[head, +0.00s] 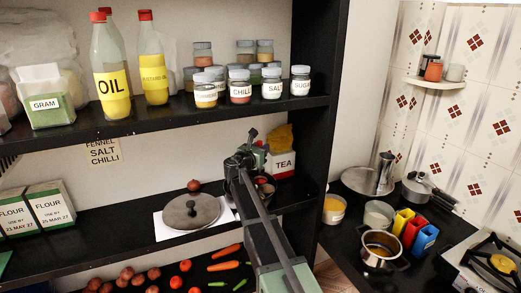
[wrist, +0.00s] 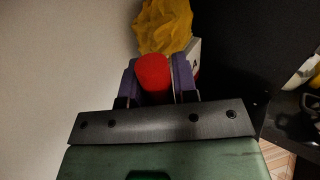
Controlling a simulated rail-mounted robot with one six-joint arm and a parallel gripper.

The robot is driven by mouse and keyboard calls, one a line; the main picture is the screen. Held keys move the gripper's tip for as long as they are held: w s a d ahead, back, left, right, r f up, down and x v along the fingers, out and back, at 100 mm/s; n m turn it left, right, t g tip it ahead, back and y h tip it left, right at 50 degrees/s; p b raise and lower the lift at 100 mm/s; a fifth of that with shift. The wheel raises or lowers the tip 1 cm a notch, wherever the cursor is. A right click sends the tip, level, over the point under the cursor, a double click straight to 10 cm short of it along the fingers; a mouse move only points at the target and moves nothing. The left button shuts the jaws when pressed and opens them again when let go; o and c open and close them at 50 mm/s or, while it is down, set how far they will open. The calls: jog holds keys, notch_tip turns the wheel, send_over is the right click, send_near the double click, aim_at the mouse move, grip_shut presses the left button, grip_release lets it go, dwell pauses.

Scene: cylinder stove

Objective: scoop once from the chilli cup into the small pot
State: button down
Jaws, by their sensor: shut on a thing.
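My gripper (wrist: 153,72) has purple fingers closed on a red, round-ended thing (wrist: 153,82) in the wrist view. I cannot tell whether this is a handle or a cup, and its lower part is hidden. In the head view my arm reaches to the lower shelf, and the fingers are mostly hidden behind it. Small dark reddish cups (head: 266,188) stand close by the gripper; no label shows which holds chilli. The small steel pot (head: 383,262) stands on the right counter with brownish contents, well apart from my gripper.
A white TEA box (head: 283,163) with a yellow bag (head: 280,138) stands just beyond my gripper; the bag also fills the wrist view's top (wrist: 165,22). The upper shelf (head: 200,118) holds jars and is overhead. Coloured packets (head: 413,232) crowd the pot.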

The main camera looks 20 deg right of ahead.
aim_at(261, 171)
notch_tip(261, 171, down, 7)
jog(key=b, duration=0.6)
jog(key=shift+f, duration=0.15)
dwell(0.6)
notch_tip(261, 171, up, 7)
jog(key=p, duration=0.7)
jog(key=shift+r, duration=0.2)
jog(key=shift+f, duration=0.1)
